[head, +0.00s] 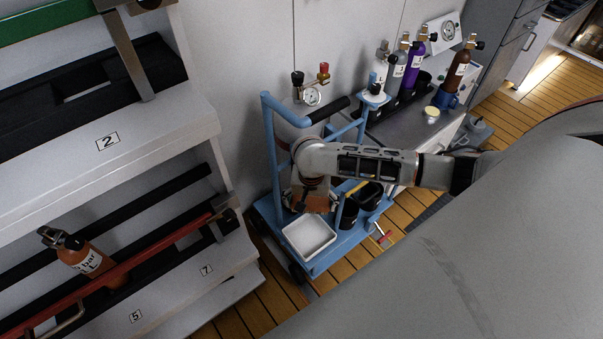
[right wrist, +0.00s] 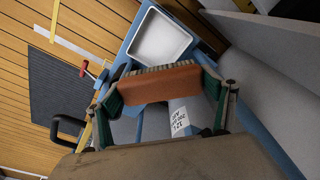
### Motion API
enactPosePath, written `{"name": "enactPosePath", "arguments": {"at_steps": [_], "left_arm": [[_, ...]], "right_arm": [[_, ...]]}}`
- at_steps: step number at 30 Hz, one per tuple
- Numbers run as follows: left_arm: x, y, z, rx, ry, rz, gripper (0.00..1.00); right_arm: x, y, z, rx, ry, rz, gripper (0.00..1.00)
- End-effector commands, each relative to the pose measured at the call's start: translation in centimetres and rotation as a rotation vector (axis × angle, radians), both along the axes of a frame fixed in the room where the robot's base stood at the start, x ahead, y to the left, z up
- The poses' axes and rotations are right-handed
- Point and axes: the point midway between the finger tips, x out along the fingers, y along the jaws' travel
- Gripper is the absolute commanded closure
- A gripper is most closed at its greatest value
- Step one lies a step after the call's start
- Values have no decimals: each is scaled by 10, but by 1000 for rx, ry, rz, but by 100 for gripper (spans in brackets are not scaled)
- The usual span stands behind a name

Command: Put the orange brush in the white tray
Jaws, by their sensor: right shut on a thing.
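The white tray (head: 309,236) sits on the front end of the blue cart's deck and looks empty. In the right wrist view the tray (right wrist: 161,37) lies just beyond the brush. My right gripper (right wrist: 166,85) is shut on the orange brush (right wrist: 158,84), with a finger at each end of its block and bristles along the far edge. In the head view the brush (head: 312,199) shows below my wrist, above the cart and behind the tray. The exact height of the brush over the deck is hard to tell. My left gripper is not in view.
The blue cart (head: 268,150) has an upright handle frame beside my arm. Black containers (head: 368,194) stand on its deck right of the gripper. A shelf rack (head: 190,130) with an orange bottle (head: 85,258) is at left. A bench (head: 408,124) with several bottles stands behind.

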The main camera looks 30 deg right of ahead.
Motion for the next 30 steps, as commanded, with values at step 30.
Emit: {"name": "enactPosePath", "arguments": {"at_steps": [30], "left_arm": [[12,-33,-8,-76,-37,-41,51]], "right_arm": [[-1,-3,-171,-2,4,-15,44]]}}
